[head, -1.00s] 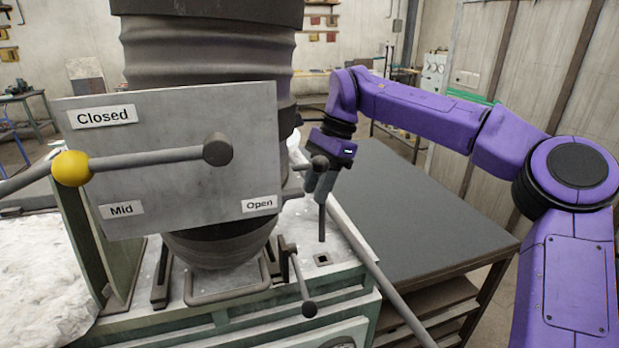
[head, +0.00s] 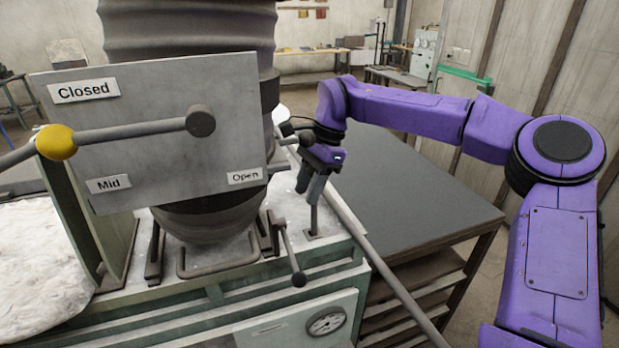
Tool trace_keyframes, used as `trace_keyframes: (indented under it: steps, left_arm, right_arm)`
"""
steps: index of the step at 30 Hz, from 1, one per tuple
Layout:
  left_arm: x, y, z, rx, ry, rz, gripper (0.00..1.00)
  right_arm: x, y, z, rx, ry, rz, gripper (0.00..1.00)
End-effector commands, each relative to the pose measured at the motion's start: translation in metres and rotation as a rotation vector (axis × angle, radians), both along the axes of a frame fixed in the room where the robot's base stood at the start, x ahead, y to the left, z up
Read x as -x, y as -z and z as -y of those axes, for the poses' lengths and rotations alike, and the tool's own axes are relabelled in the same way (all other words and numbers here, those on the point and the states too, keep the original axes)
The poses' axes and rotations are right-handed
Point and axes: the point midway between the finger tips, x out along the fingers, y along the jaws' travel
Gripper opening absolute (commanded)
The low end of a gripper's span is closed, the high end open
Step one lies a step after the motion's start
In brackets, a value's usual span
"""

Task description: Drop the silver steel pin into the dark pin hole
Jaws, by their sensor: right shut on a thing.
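My right gripper (head: 312,190) is shut on the silver steel pin (head: 314,219), which looks dark grey here. The pin hangs upright below the fingers. Its lower end meets the small square plate with the dark pin hole (head: 312,235) on the machine's top. The hole itself is covered by the pin, and I cannot tell how deep the tip sits in it. My left gripper is not in view.
A grey panel (head: 150,135) marked Closed, Mid and Open stands left of my right gripper. A yellow-knobbed lever (head: 130,133) crosses it. A small ball-ended handle (head: 290,255) and a long grey bar (head: 385,270) are near the hole. A dark table (head: 400,195) is at right.

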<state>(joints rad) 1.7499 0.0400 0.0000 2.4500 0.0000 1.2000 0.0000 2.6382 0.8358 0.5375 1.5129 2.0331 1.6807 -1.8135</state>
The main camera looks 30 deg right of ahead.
Motion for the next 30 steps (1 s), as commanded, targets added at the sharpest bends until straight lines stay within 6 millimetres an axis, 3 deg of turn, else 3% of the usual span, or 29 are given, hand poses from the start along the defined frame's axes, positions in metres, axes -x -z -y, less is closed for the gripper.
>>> trace_keyframes:
  steps: [6,30]
  left_arm:
    - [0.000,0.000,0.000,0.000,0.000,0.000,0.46]
    - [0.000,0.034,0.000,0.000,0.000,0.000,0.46]
  right_arm:
    - [0.000,0.016,0.000,-0.001,0.000,-0.001,0.02]
    - [0.000,0.075,0.000,-0.001,0.000,-0.001,0.02]
